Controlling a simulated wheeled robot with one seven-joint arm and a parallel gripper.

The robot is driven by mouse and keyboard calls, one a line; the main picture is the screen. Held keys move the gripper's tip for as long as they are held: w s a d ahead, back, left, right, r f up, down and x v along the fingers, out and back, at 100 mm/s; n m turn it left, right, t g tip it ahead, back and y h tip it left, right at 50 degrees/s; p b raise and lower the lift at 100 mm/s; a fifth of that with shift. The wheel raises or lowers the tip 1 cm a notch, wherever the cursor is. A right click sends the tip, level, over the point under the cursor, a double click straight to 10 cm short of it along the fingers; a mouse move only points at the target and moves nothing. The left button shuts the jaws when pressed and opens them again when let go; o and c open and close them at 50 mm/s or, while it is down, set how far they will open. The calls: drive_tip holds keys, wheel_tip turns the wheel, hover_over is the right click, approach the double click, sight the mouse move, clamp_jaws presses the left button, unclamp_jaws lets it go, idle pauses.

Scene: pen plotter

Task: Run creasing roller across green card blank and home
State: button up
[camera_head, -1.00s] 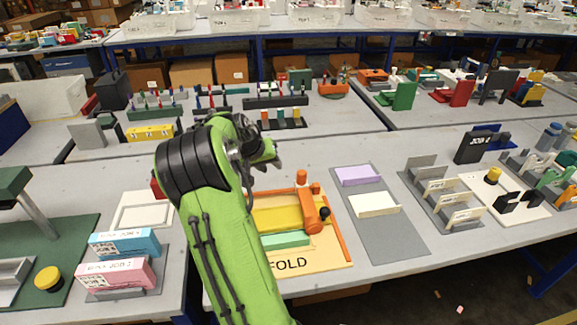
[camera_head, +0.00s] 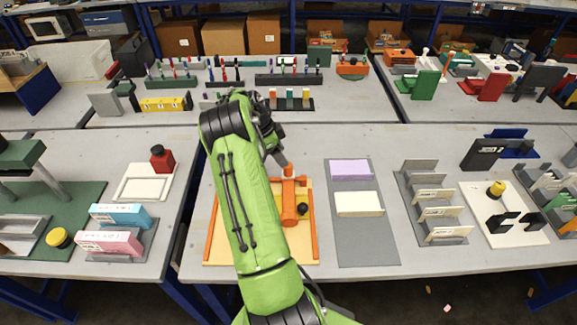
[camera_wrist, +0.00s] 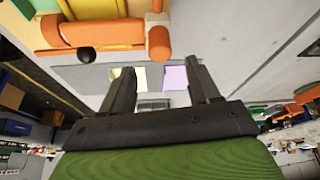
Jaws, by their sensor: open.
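The orange creasing roller (camera_head: 289,205) lies lengthwise on the tan fold board (camera_head: 218,262), with a black knob (camera_head: 303,208) on its right side. The roller also shows at the upper left of the wrist view (camera_wrist: 95,33). My arm covers the middle of the board in the head view, and the green card blank is hidden there. A green patch (camera_wrist: 45,5) at the wrist view's top left may be the card. My gripper (camera_wrist: 160,75) is open and empty, near the board's far end and apart from the roller.
An orange rail (camera_head: 314,225) edges the board's right side. A grey mat (camera_head: 365,238) right of it holds a lilac block (camera_head: 350,169) and a cream block (camera_head: 358,203). A rack (camera_head: 417,190) stands further right. Racks of coloured parts line the table behind.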

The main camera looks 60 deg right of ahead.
sight(289, 189)
drive_tip(key=x, duration=0.7)
drive_tip(key=shift+f, duration=0.2)
drive_tip(key=shift+a, duration=0.1)
clamp_jaws()
